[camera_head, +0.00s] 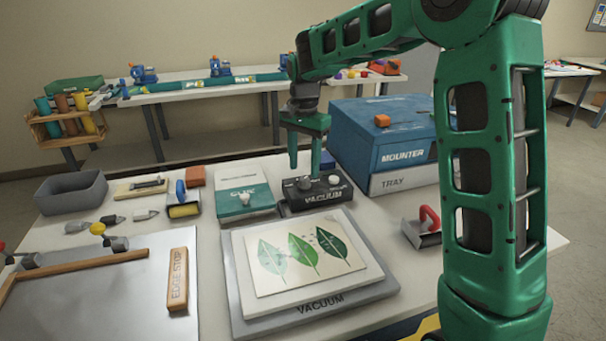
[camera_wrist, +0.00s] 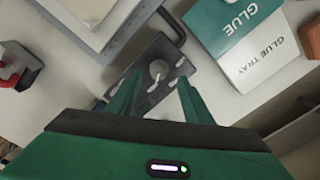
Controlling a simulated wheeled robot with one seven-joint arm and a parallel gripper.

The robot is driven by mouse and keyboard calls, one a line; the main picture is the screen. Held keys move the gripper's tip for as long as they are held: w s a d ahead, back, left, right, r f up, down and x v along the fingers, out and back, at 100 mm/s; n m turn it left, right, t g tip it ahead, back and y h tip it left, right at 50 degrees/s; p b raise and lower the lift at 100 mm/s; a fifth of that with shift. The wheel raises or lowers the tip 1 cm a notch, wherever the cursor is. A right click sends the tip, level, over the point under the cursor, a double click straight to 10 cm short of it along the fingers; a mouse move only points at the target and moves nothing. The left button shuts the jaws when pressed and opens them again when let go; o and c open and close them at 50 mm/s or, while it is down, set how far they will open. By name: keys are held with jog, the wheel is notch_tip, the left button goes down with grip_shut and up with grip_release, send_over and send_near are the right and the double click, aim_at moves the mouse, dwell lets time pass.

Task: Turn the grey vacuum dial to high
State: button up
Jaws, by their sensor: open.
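The grey vacuum dial (camera_head: 303,183) sits on top of the black box marked VACUUM (camera_head: 330,197), behind the leaf-print plate. In the wrist view the dial (camera_wrist: 158,70) shows as a round knob with a light lever on the box's dark top. My green gripper (camera_head: 304,170) points down over the dial end of the box. Its fingers are open, and in the wrist view the gripper (camera_wrist: 160,82) has one finger to each side of the dial, with nothing held. Whether the fingertips touch the dial, and any low or high marks, cannot be made out.
The teal and white glue box (camera_head: 245,200) stands close left of the vacuum box. The blue mounter (camera_head: 385,135) stands behind and right. The grey vacuum plate with the leaf sheet (camera_head: 310,285) lies in front. A red-handled tool (camera_head: 425,230) lies to the right.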

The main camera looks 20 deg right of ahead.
aim_at(304, 178)
notch_tip(304, 178, up, 7)
dwell(0.3)
jog(key=s+d+f+n, duration=0.1)
jog(key=s+d, duration=0.7)
jog(key=s, duration=0.3)
jog(key=s+d+n, duration=0.1)
jog(key=s+d, duration=0.6)
jog(key=s, duration=0.3)
jog(key=s+d+f+n, duration=0.1)
jog(key=s+f, duration=0.2)
jog(key=s, duration=0.6)
jog(key=s+d+f+n, duration=0.1)
jog(key=s+f, duration=0.3)
jog(key=s, duration=0.5)
jog(key=shift+s+d+f, duration=0.2)
jog(key=shift+s+f, duration=0.05)
jog(key=shift+s, duration=0.1)
